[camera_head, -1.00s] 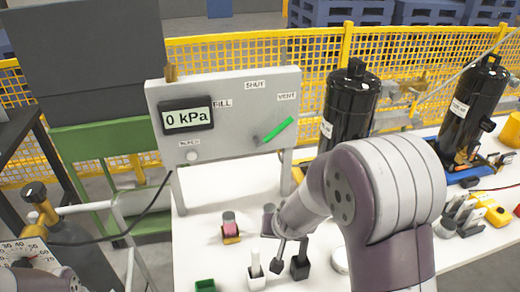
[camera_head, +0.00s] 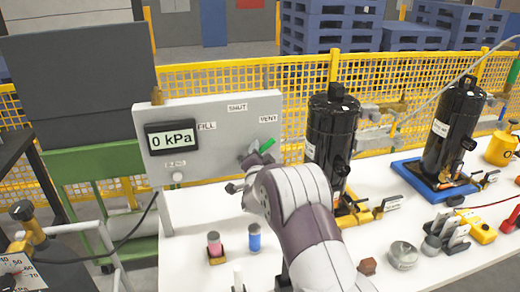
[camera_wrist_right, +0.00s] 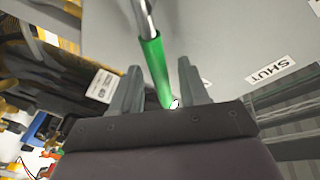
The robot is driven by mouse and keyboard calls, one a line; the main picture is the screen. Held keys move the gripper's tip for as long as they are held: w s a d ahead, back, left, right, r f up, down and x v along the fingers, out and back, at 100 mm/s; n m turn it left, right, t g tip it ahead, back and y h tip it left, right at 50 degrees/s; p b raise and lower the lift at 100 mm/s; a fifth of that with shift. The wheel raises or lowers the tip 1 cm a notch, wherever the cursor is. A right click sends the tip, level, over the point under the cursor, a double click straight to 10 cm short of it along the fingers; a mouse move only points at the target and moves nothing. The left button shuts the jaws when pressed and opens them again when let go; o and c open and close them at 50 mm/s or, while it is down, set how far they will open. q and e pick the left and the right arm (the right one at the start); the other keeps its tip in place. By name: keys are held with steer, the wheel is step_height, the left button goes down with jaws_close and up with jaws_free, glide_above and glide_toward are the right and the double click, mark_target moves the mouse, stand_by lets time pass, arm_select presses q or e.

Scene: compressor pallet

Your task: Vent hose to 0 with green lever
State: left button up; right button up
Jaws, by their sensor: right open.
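The grey panel (camera_head: 220,110) stands upright at the back of the white table, with a display (camera_head: 172,138) reading 0 kPa and labels FILL, SHUT and VENT. The green lever (camera_head: 267,145) points up and right toward the VENT label (camera_head: 268,118). My right gripper (camera_head: 254,155) is at the lever and hides its lower part. In the right wrist view the green lever (camera_wrist_right: 154,65) runs between the two open fingers of the gripper (camera_wrist_right: 157,85). I cannot tell whether a finger touches it. My left gripper is not in view.
Black cylinders (camera_head: 331,140) stand right of the panel, close to my right arm. A pink-topped pot (camera_head: 214,246) and a blue one (camera_head: 254,238) stand on the table (camera_head: 190,270) below the panel. A yellow mesh fence (camera_head: 230,80) runs behind.

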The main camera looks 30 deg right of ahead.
steer(key=shift+w+d, duration=0.35)
steer(key=shift+w, duration=0.2)
jaws_close()
